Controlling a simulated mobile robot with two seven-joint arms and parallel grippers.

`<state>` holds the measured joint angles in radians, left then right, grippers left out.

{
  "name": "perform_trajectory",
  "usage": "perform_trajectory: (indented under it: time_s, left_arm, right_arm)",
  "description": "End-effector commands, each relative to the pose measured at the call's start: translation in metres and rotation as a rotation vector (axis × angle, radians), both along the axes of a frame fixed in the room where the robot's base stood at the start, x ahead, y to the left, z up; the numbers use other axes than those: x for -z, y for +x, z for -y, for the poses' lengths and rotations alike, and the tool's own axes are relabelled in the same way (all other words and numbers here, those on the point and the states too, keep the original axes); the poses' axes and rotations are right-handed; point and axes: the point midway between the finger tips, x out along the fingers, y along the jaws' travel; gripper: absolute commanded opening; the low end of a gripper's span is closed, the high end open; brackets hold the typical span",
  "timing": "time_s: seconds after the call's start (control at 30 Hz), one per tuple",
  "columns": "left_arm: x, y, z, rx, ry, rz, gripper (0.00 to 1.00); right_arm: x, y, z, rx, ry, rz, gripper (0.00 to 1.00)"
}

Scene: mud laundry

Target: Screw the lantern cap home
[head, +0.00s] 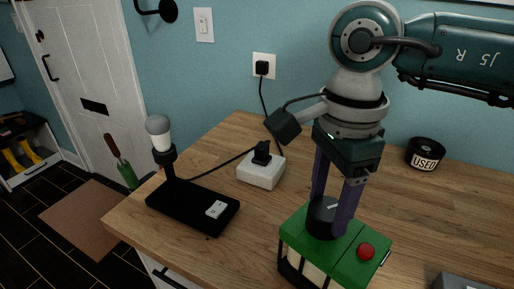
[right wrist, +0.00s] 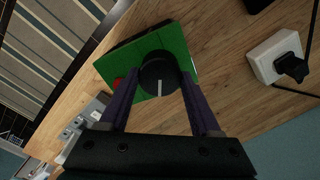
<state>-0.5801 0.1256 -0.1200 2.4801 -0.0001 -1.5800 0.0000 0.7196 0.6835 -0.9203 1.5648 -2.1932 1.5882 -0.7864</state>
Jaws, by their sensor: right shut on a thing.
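The lantern (head: 360,237) has a green top, a red button and pale panels behind dark bars. It stands upright near the front of the wooden table. Its black round cap (head: 322,219) sits on the green top and bears a white line mark. My right gripper (head: 333,222) points down from above, its two purple fingers shut on the cap from both sides. In the right wrist view the cap (right wrist: 159,74) lies between the fingertips, over the green lantern top (right wrist: 174,38). Whether the cap is fully seated cannot be told. My left gripper is not in view.
On the wooden table (head: 224,147) stand a black base with a bulb (head: 158,127), a white socket box (head: 261,169) with a plug and cable, and a black tin marked USED (head: 426,154). A grey item (head: 460,282) lies at the front right.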

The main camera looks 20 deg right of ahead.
Motion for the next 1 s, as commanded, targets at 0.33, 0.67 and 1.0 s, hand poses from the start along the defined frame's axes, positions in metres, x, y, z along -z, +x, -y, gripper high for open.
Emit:
perform_trajectory:
  time_s: [0.33, 0.67, 1.0]
  left_arm:
    - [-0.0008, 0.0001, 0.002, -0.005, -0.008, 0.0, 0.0]
    - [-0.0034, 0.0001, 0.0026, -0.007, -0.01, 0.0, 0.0]
    - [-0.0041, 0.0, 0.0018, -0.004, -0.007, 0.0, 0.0]
  right_arm:
    - [0.0011, -0.0006, 0.0005, 0.157, -0.002, -0.002, 0.0]
    - [0.0016, -0.0007, 0.0004, 0.398, -0.002, -0.002, 0.0]
    - [0.0022, -0.0011, 0.0004, 0.462, -0.002, -0.002, 0.0]
